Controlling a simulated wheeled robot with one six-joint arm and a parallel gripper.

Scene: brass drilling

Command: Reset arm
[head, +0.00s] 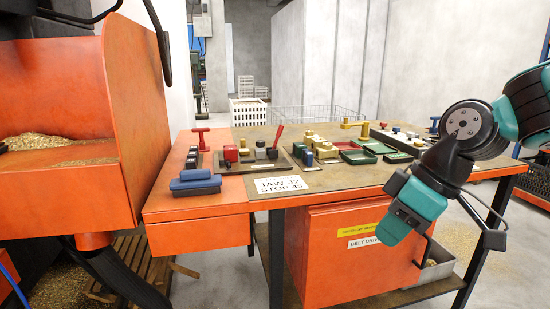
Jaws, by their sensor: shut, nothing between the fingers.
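My arm comes in from the right edge in the head view, with teal and dark grey links. It is bent down in front of the right part of the workbench (348,191). The fingers are small and partly confused with the dark wrist parts.
Trays of brass and coloured parts (362,152) lie along the bench top. A blue block (196,182) and a red T-handle (201,137) stand on the left. An orange machine with brass chips (40,141) fills the far left.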

